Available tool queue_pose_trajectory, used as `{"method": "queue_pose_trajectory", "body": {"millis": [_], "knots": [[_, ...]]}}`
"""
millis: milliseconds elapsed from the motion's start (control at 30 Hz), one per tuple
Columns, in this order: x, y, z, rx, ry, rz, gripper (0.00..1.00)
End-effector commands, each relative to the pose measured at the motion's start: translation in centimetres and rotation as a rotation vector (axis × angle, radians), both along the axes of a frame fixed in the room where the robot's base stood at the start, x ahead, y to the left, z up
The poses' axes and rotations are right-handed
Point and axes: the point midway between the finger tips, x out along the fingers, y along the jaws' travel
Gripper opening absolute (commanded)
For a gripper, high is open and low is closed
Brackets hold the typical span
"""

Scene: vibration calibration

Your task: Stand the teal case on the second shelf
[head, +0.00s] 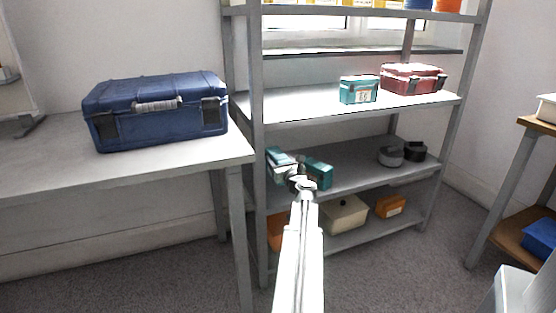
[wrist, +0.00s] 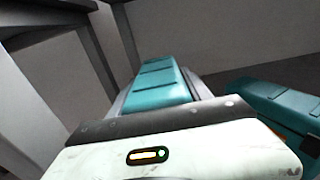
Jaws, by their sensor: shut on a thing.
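My gripper (head: 292,172) is in front of the shelf board (head: 345,160) second from the bottom. It is shut on a teal case (head: 280,160), which looks tilted in the head view. In the wrist view the held teal case (wrist: 160,84) lies ahead of the pale wrist housing, with grey edges along both sides. A second teal piece (head: 319,173) shows just right of my gripper and at the right of the wrist view (wrist: 285,112). I cannot tell whether it rests on the board. A labelled teal case (head: 358,91) stands on the board above.
A dark red case (head: 412,78) stands beside the labelled case. Two dark round items (head: 391,156) sit right on the second board. A cream box (head: 345,215) and orange boxes (head: 390,206) are below. A blue case (head: 157,112) lies on the left table (head: 190,165).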

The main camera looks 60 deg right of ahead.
Motion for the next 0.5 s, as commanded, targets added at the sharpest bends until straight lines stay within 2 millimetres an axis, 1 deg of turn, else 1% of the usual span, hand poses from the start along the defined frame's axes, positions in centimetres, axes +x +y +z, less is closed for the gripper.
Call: {"method": "queue_pose_trajectory", "body": {"millis": [33, 300, 400, 500], "knots": [[-0.2, -0.1, -0.9, 0.001, -0.001, -0.002, 0.0], [-0.5, -0.3, -4.5, 0.001, -0.001, -0.007, 0.0], [-0.5, -0.3, -5.5, 0.001, -0.001, -0.007, 0.0], [-0.5, -0.4, -6.0, 0.001, -0.001, -0.007, 0.0]]}}
